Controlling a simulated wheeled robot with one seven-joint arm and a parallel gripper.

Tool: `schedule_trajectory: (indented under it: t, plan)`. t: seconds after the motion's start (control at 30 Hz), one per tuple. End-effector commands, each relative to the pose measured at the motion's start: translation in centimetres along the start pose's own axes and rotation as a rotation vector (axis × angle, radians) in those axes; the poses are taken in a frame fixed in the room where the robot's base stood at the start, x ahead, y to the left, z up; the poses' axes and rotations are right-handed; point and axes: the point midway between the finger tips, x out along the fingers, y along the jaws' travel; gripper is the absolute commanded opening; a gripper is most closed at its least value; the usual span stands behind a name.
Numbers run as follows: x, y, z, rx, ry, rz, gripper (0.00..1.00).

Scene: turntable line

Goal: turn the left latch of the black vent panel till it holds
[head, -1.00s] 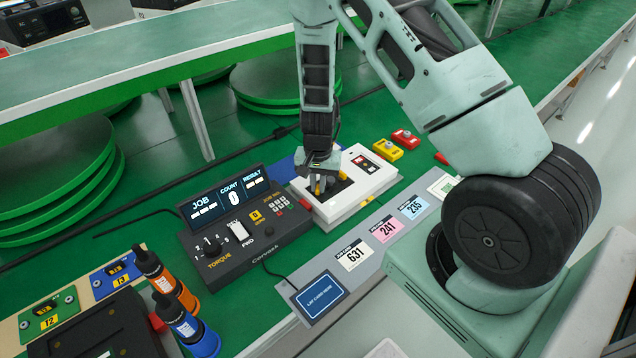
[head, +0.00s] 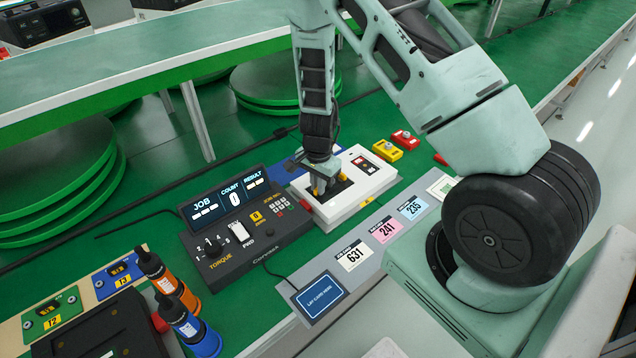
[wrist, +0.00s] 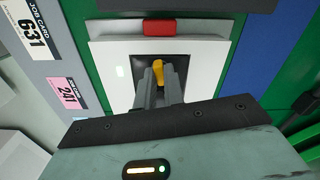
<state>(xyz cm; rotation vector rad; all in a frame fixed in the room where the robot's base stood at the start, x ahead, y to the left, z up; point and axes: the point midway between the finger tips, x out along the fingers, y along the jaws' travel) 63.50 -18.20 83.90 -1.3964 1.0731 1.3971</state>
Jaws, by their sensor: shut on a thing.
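The black vent panel (head: 346,182) is set in the top of a white box (head: 342,211) on the green table. In the wrist view the panel (wrist: 119,69) is a dark square inside the white frame. My gripper (wrist: 158,88) reaches down over it, with its grey fingers shut on a yellow latch (wrist: 156,70). Only the latch's upper end shows between and beyond the fingers. In the head view my gripper (head: 321,187) stands over the panel and hides most of it. I cannot tell the latch's exact angle or whether a second latch is there.
A red block (wrist: 159,27) sits at the box's edge. A dark torque controller (head: 243,235) stands left of the box. Yellow (head: 383,149) and red (head: 404,139) button boxes are behind it. Job cards (head: 384,229) lie in front. Orange and blue drivers (head: 190,326) stand front left.

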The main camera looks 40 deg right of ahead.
Motion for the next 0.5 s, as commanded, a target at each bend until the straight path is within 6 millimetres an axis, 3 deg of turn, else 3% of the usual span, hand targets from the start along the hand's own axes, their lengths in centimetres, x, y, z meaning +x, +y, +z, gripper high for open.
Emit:
schedule_trajectory:
  t: [0.5]
  plan:
    - [-0.06,-0.04,-0.06,0.186,0.002,-0.001,0.0]
